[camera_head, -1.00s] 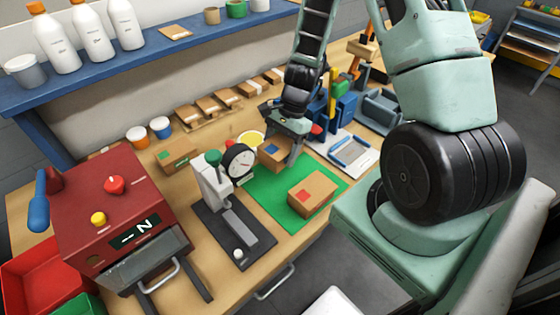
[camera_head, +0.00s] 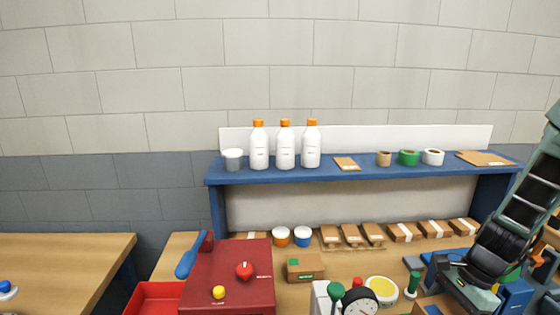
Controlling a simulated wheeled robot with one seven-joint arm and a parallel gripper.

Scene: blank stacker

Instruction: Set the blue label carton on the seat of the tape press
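The blue label carton (camera_head: 428,309) shows only its top part at the bottom edge, right of the yellow-topped roll. My gripper (camera_head: 466,290) comes down from the right, just beside and above the carton. Its fingertips are cut off or hidden, so I cannot tell whether they are closed on the carton. A white bench device with a green knob and a dial (camera_head: 360,302) stands left of the carton, its lower part out of view. I cannot tell for sure whether it is the tape press; no seat shows.
A red machine (camera_head: 228,275) with a blue lever stands left, beside a red bin (camera_head: 152,298). A green-label carton (camera_head: 305,267) and a yellow-topped roll (camera_head: 381,290) lie between. A blue shelf (camera_head: 365,175) with bottles and tape rolls spans the back, above several flat cartons.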

